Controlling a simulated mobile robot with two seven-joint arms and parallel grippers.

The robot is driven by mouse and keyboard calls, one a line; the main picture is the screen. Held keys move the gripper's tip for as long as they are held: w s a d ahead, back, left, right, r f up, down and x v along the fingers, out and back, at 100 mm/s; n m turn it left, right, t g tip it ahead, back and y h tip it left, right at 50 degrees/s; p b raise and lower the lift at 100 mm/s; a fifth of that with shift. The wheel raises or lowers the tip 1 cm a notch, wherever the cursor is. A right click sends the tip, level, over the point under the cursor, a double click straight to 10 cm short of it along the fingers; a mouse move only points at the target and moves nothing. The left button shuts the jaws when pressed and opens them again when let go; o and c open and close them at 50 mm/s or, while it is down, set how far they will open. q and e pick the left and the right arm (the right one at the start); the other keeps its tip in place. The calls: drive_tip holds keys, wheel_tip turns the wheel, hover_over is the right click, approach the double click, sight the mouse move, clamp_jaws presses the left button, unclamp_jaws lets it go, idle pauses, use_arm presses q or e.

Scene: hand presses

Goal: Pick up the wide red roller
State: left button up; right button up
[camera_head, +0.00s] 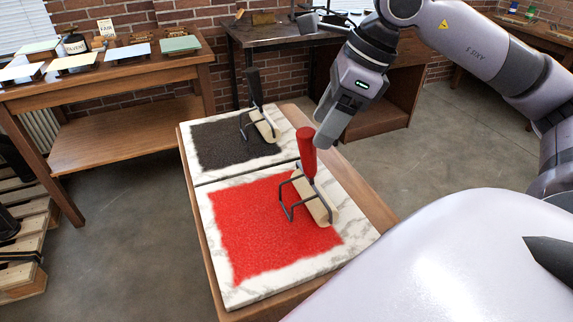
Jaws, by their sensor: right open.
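The wide red roller (307,150) has a red handle, a dark wire frame and a pale cream roller. It stands with its handle up at the right side of the red ink patch on a white marble slab (361,236). My right gripper (314,84) is open and empty, above and just right of the red handle, with its lower finger close to the handle top. Whether that finger touches the handle cannot be told. My left gripper is not in view.
A black-handled roller (255,88) stands on a second marble slab with black ink, just behind. Both slabs lie on a wooden table (368,196). A wooden bench (110,78) with cards is at the left, and a dark-topped desk (270,33) is behind.

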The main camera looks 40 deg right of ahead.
sight(301, 148)
drive_tip(key=x, duration=0.4)
drive_tip(key=w+a+x, duration=0.1)
drive_tip(key=x, duration=0.2)
drive_tip(key=shift+r+p, duration=0.25)
drive_tip(key=shift+p, duration=0.15)
drive_tip(key=shift+c, duration=0.3)
drive_tip(key=c, duration=0.9)
